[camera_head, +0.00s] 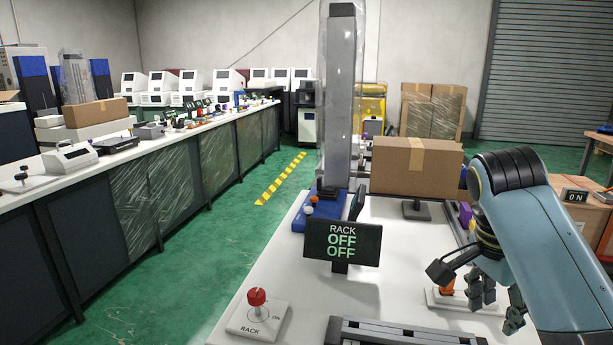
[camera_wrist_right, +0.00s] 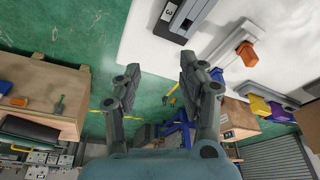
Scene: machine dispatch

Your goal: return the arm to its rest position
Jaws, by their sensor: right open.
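My right arm, blue-grey with black joints, comes in from the right in the head view. Its gripper (camera_head: 496,298) is open and empty, over the right edge of the white table (camera_head: 393,224). In the right wrist view the two fingers of the gripper (camera_wrist_right: 160,72) stand apart with nothing between them, and green floor shows beyond. An orange handle (camera_head: 447,287) on a pale base is just left of the gripper; it also shows in the wrist view (camera_wrist_right: 247,54), apart from the fingers. My left arm and gripper are not in view.
A display (camera_head: 342,242) reads RACK OFF OFF. A red rack knob (camera_head: 257,297) stands at the table's front left. A cardboard box (camera_head: 416,167) is at the back, left of my arm. A wooden bench with an ON display (camera_head: 576,196) stands to the right.

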